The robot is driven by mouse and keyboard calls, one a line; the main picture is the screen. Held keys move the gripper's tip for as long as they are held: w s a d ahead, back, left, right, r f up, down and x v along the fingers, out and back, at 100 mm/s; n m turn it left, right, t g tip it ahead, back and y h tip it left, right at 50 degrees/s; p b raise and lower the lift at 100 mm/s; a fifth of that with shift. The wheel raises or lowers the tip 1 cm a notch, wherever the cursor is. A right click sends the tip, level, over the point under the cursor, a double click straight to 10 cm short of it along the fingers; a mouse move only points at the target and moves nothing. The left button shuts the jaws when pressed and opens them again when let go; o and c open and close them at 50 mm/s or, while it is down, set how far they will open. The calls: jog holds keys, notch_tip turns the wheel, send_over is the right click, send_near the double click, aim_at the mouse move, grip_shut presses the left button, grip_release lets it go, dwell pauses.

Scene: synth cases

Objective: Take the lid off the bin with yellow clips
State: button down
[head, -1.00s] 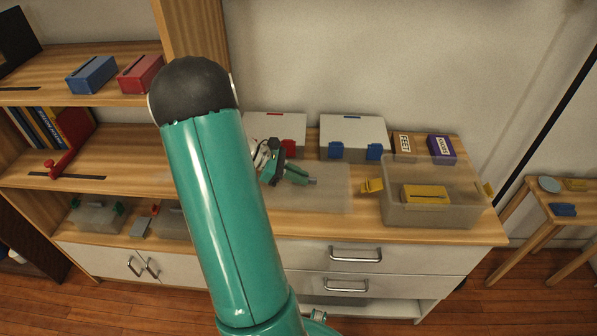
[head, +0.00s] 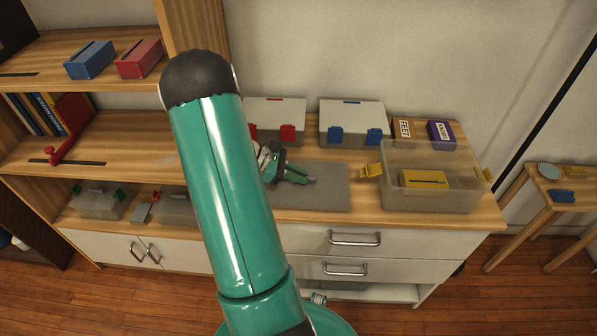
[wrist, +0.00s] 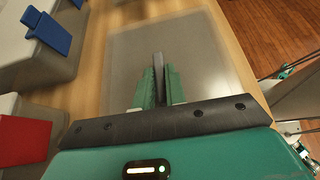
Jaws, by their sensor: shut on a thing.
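The bin with yellow clips (head: 425,203) stands at the right of the counter, clear-walled and open at the top. Its yellow clips (head: 371,171) stick outward at both sides, and a yellow box (head: 424,178) lies inside. A flat grey see-through lid (head: 335,198) is to its left, level on or just above the counter; a small gap cannot be told. My gripper (head: 310,181) is over the lid. My arm hides the lid's left part.
Behind the lid stand lidded bins with red clips (head: 287,132) and blue clips (head: 373,136). Two small boxes, brown (head: 404,132) and purple (head: 441,135), stand behind the open bin. A small wooden table (head: 545,195) is at right.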

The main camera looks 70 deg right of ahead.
jog(key=shift+f, duration=0.1)
jog(key=c, duration=1.4)
grip_release()
jog(key=shift+o, duration=0.2)
jog(key=shift+r, duration=0.55)
notch_tip(320, 180, up, 3)
jog(key=shift+a+f, duration=0.1)
jog(key=shift+f, duration=0.1)
jog(key=s+a+r, duration=0.3)
jog(key=a+r, duration=0.6)
jog(key=a, duration=0.4)
jog(key=shift+s+a+r, duration=0.15)
jog(key=shift+s, duration=0.1)
jog(key=shift+w, duration=0.1)
